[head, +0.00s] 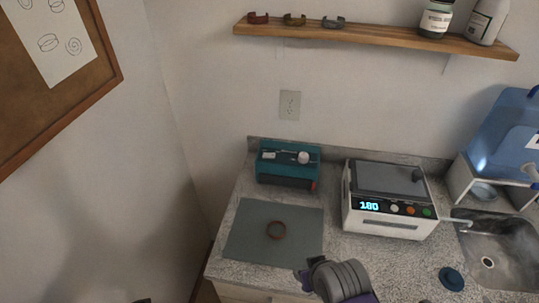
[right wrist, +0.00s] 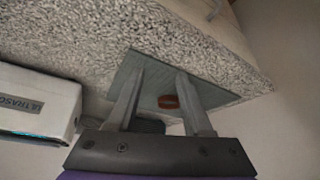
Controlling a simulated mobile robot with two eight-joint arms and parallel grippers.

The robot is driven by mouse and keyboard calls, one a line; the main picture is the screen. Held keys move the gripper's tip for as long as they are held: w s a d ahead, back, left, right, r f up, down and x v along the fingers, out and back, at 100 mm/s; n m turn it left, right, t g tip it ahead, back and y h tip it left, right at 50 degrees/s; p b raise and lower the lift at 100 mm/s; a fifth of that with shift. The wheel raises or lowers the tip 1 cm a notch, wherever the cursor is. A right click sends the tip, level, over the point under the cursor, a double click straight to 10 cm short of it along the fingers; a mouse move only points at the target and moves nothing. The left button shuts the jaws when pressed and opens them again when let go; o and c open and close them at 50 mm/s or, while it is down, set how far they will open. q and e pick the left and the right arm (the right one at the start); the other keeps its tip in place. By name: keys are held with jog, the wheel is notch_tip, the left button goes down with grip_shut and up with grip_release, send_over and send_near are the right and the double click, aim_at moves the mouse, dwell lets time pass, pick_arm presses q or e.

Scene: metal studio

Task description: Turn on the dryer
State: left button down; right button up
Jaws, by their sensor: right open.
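A teal box-shaped device (head: 288,166) stands at the back left of the counter, with a silver bar and a round white knob on top and a small red part at its right front. It may be the dryer; no label on it can be read. My right gripper (head: 304,277) is over the counter's front, in front of the mat and apart from the device. My left gripper is not in view.
A sink (head: 508,268) and blue container (head: 508,130) are at right. A shelf (head: 380,34) hangs above.

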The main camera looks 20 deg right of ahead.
jog(key=w, duration=0.1)
jog(key=w+d+r+h, duration=0.1)
jog(key=w, duration=0.1)
jog(key=w+d+r+m+h, duration=0.1)
jog(key=shift+w+r+t, duration=0.1)
jog(key=shift+w+t, duration=0.2)
grip_shut()
jog(key=w+a+r+m+t+h, duration=0.1)
jog(key=w+a+r+t, duration=0.1)
jog(key=w+r, duration=0.2)
jog(key=w+a+r+m+t+h, duration=0.1)
jog(key=w+a+r+t+h, duration=0.1)
jog(key=w, duration=0.7)
jog(key=w+a+r+m+t+h+b, duration=0.1)
jog(key=w+a+r+t+h, duration=0.1)
jog(key=w+r, duration=0.4)
jog(key=shift+w+a+r+t, duration=0.15)
jog(key=shift+w+a+t, duration=0.25)
jog(key=shift+w+t, duration=0.35)
